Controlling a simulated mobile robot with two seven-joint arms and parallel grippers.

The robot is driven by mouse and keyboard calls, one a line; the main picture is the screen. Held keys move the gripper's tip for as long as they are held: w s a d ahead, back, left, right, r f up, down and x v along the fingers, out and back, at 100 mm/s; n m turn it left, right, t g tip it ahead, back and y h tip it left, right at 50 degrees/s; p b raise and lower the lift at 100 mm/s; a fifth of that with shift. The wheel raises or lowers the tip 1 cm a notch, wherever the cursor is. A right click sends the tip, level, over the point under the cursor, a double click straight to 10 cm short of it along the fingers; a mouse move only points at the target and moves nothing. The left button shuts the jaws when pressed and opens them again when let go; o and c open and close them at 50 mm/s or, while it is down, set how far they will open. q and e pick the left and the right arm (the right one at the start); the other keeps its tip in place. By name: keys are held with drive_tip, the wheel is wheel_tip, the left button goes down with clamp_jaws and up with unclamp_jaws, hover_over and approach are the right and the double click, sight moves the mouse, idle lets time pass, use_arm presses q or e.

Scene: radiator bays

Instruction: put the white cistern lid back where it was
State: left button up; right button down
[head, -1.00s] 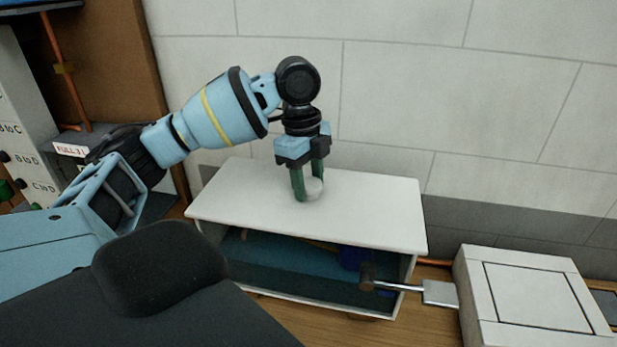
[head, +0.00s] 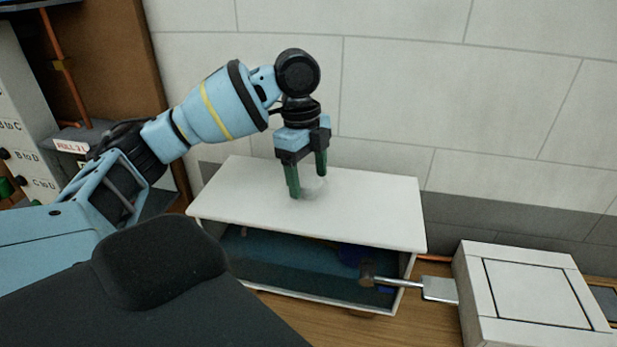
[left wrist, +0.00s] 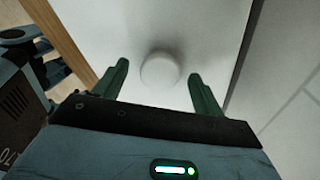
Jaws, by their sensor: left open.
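The white cistern lid (head: 370,205) lies on top of the open-fronted cistern (head: 300,295) against the wall. A round white knob (head: 314,187) stands on the lid. My left gripper (head: 308,184) is open, with its two green fingers to either side of the knob and apart from it. In the left wrist view the knob (left wrist: 160,70) sits between and just beyond the open fingertips (left wrist: 158,74), on the lid's plain surface (left wrist: 205,30). My right gripper is not in view.
The tiled wall (head: 480,120) is close behind. Labelled panels (head: 25,160) and a copper pipe (head: 65,75) stand at the left.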

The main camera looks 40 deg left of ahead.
sight(305, 179)
use_arm(q)
drive_tip(key=r, duration=0.6)
drive_tip(key=shift+a+r, duration=0.4)
drive_tip(key=shift+s, duration=0.1)
drive_tip(key=shift+f, duration=0.1)
